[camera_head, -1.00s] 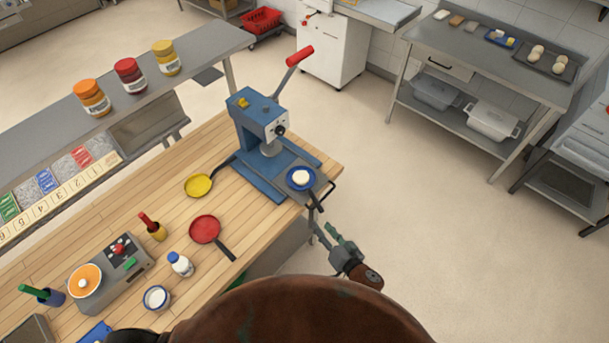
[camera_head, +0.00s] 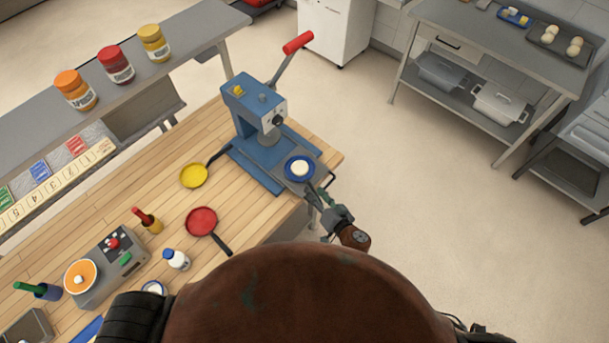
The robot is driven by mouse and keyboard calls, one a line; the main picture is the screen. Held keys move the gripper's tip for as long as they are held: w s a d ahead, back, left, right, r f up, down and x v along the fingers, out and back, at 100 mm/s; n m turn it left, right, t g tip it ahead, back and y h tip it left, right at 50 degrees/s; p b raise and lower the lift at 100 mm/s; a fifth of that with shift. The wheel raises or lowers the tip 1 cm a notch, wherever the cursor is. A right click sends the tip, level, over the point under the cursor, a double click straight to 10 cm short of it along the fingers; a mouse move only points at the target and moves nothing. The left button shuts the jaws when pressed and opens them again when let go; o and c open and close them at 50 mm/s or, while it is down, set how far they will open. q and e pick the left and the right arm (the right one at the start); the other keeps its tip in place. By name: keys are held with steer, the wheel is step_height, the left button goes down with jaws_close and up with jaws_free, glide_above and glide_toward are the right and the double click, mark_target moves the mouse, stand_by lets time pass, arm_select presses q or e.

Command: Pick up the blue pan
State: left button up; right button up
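The blue pan (camera_head: 290,173) is a small round pan with a white round piece in it. It sits at the right front corner of the blue press's base, its dark handle pointing down and right past the counter edge. My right gripper (camera_head: 323,201) is at the handle, just beyond the counter edge. Its fingers are small and overlap the handle, so I cannot tell whether they are apart or closed on it. My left gripper is out of view.
The blue press (camera_head: 255,115) with a red-tipped lever stands behind the pan. A yellow pan (camera_head: 194,176) and a red pan (camera_head: 202,221) lie to the left on the wooden counter (camera_head: 255,215). Open floor lies to the right.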

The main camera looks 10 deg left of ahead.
mark_target(312, 187)
steer(key=shift+x, duration=1.2)
steer(key=shift+w+a+f, duration=0.15)
steer(key=shift+a, duration=0.15)
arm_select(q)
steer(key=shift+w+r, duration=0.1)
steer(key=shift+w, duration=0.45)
arm_select(e)
jaws_close()
